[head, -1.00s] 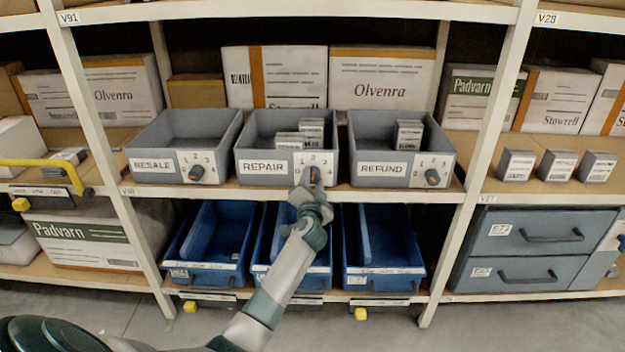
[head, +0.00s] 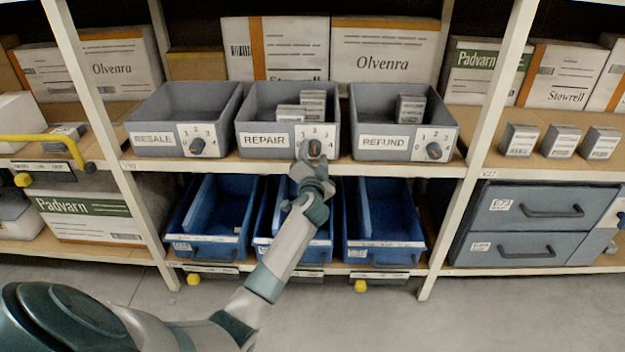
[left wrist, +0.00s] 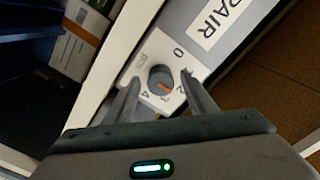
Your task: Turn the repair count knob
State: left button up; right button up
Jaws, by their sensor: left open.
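The repair count knob (head: 315,148) is a dark dial with an orange mark, on a white numbered plate on the front of the grey REPAIR bin (head: 265,158). In the left wrist view the knob (left wrist: 161,79) sits between and just beyond the fingertips, with its orange mark turned towards the lower right, by the 2 and 3. My left gripper (head: 314,168) is in front of the plate, just below the knob; in the left wrist view its fingers (left wrist: 160,88) are apart, one on each side of the knob. I cannot tell whether they touch it. My right gripper is not in view.
The RESALE bin (head: 152,139) and REFUND bin (head: 383,143) stand either side, each with its own knob. Small grey boxes (head: 313,103) lie in the REPAIR bin. Blue bins (head: 392,238) fill the shelf below, under my forearm.

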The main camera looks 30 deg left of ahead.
pick_arm(q)
jog(key=v, duration=1.6)
jog(key=shift+s+b, duration=0.3)
jog(key=shift+b, duration=0.1)
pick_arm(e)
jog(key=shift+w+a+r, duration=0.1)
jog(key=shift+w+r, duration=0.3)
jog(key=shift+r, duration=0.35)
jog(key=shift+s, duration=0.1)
